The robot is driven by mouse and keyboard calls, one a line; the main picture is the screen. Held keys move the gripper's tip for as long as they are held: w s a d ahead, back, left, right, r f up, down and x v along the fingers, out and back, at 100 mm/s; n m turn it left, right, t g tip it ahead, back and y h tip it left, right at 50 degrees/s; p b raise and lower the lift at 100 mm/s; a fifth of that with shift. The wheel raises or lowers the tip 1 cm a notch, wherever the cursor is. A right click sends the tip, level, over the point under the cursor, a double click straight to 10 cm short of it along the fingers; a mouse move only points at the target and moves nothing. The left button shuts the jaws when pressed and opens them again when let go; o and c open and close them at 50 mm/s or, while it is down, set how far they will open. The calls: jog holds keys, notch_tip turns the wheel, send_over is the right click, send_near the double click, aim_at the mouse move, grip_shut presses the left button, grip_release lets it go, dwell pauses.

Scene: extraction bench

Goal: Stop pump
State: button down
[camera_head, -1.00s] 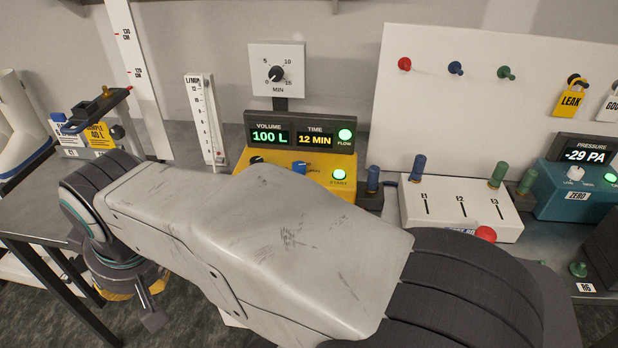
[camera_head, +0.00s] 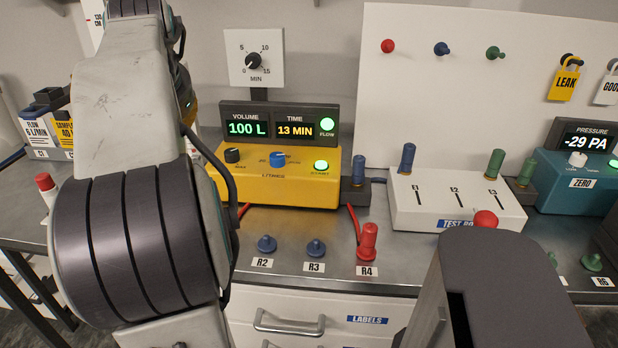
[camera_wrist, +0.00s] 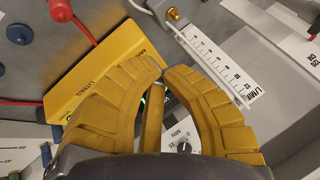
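The pump (camera_head: 300,190) is a yellow box on the bench in the head view, with a black knob (camera_head: 232,155), a blue knob (camera_head: 278,160) and a lit green START button (camera_head: 321,166). Its display (camera_head: 280,130) reads VOLUME 100 L and TIME 13 MIN, with a green FLOW light (camera_head: 327,124) lit. In the wrist view the pump (camera_wrist: 85,75) lies left of and behind my gripper (camera_wrist: 163,70). The yellow fingertips are nearly together with nothing visibly held. The fingers hide part of the pump. My arm mostly hides the gripper in the head view.
A timer dial (camera_head: 254,62) stands behind the pump; it also shows in the wrist view (camera_wrist: 183,147). A flow scale (camera_wrist: 225,70) stands near the fingers.

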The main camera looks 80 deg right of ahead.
jog(key=s+d+m+g+h+b, duration=0.2)
jog(key=s+d+m+b, duration=0.3)
jog(key=s+d, duration=0.6)
jog(key=m+g+h+b, duration=0.1)
jog(key=m+g+b, duration=0.15)
jog(key=m, duration=0.45)
send_over(325, 162)
jog(key=shift+f, duration=0.8)
jog(key=shift+f, duration=0.1)
notch_tip(325, 162, down, 6)
jog(key=b, duration=0.7)
jog(key=shift+f, duration=0.1)
jog(key=shift+f+b, duration=1.2)
jog(key=shift+b, duration=0.05)
jog(key=shift+f, duration=0.15)
jog(key=shift+f+b, duration=0.25)
jog(key=shift+b, duration=0.05)
